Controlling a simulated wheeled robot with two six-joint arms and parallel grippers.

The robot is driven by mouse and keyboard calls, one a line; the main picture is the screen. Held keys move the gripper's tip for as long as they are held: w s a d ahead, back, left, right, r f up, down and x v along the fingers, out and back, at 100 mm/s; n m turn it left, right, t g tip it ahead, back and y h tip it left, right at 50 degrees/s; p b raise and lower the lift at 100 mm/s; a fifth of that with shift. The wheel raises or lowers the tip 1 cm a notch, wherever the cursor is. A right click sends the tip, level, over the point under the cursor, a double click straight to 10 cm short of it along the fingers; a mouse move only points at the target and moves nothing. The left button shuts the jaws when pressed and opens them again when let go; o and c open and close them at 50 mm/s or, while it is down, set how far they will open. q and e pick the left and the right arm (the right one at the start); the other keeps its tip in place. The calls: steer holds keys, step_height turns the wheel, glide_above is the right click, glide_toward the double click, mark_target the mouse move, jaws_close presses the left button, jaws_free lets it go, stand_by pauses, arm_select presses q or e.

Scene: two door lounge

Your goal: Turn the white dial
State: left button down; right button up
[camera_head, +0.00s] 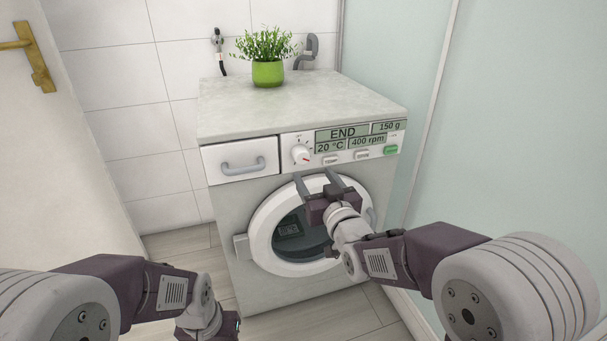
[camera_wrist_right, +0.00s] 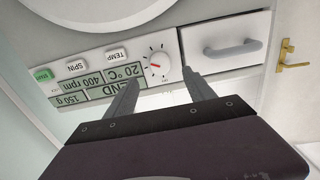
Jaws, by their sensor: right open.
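The white dial (camera_head: 300,154) is on the washing machine's control panel, between the drawer and the displays. It has a red pointer mark. My right gripper (camera_head: 316,179) is open and empty in front of the machine, appearing just below the panel and over the top of the door ring. In the right wrist view, which is upside down, the dial (camera_wrist_right: 157,66) appears between and beyond the two spread fingertips (camera_wrist_right: 161,77). I see no contact with the dial. My left gripper (camera_head: 208,328) is low at the bottom edge, partly cut off; its jaws cannot be made out.
The washing machine (camera_head: 218,240) has a drawer (camera_head: 241,160) left of the dial and a round door (camera_head: 262,228) below. Buttons and displays lie to the dial's right. A potted plant (camera_head: 267,73) stands on top. A door with a brass handle (camera_head: 35,60) is at left.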

mark_target(303, 160)
steer(key=b+x, duration=0.2)
steer(key=x, duration=0.7)
steer(key=c, duration=1.4)
steer(key=shift+o, duration=0.2)
